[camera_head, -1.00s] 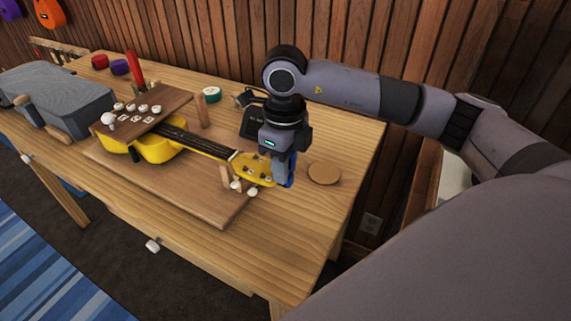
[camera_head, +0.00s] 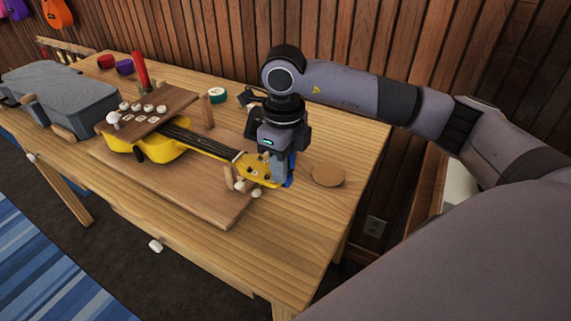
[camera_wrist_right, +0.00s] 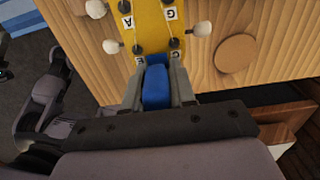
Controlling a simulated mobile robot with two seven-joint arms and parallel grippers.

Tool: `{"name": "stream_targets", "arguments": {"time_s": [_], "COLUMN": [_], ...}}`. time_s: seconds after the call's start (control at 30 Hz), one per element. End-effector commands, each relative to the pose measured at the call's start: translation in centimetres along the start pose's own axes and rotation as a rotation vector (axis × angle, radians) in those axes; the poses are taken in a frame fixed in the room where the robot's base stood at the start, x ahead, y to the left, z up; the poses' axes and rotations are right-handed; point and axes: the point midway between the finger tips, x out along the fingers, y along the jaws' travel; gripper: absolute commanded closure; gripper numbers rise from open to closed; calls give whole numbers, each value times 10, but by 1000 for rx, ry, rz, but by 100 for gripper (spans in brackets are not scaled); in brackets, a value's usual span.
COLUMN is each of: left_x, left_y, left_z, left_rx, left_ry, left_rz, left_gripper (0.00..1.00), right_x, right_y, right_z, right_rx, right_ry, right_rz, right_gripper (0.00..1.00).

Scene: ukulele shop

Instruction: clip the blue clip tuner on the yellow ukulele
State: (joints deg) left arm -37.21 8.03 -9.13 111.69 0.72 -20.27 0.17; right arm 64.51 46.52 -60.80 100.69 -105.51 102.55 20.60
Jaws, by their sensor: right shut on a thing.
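The yellow ukulele (camera_head: 160,144) lies on a wooden board on the bench, its headstock (camera_head: 255,166) pointing right. In the right wrist view the headstock (camera_wrist_right: 152,28) shows white tuning pegs and letter labels. My right gripper (camera_head: 283,182) is at the headstock's end, pointing down. It is shut on the blue clip tuner (camera_wrist_right: 156,88), which also shows as a blue edge in the head view (camera_head: 290,174). The tuner's far end meets the headstock's tip in the wrist view; whether it grips the headstock, I cannot tell.
A round cork-coloured disc (camera_head: 328,175) lies right of the headstock. A small wooden rack with white knobs (camera_head: 148,108) stands over the ukulele's body. A grey case (camera_head: 60,92) is at the left. The bench's front right is clear.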

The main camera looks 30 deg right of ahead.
Motion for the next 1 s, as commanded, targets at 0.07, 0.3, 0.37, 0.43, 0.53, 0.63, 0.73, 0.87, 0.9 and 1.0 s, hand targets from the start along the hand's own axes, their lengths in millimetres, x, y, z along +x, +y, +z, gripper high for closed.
{"name": "stream_targets", "arguments": {"time_s": [0.07, 0.3, 0.37, 0.43, 0.53, 0.63, 0.73, 0.87, 0.9, 1.0], "left_x": [0, 0, 0, 0, 0, 0, 0, 1, 1, 2], "left_y": [0, 0, 0, 0, 0, 0, 0, 0, 0, 0], "left_z": [0, 0, 0, 0, 0, 0, 0, 1, 2, 2], "left_rx": [0, 0, 0, 0, 0, 0, 0, 0, 0, 0], "left_ry": [0, 0, 0, 0, 0, 0, 0, 0, 0, 0], "left_rz": [0, 0, 0, 0, 0, 0, 0, 0, 0, 0], "left_gripper": [57, 57, 57, 57, 57, 57, 57, 57, 57, 57], "right_x": [0, 0, 0, 0, 0, 0, -5, -22, -29, -46], "right_y": [0, 0, 0, 0, 0, 0, 0, 0, 0, 0], "right_z": [0, 0, 0, 0, 0, 0, 0, 1, 1, 1], "right_rx": [0, 0, 0, 0, 0, 0, 0, -1, -1, -1], "right_ry": [0, 0, 0, 0, 0, 0, -1, -5, -6, -5], "right_rz": [0, 0, 0, 0, 0, 0, -1, -1, -1, -1], "right_gripper": [100, 68, 49, 45, 45, 45, 45, 45, 45, 45]}}
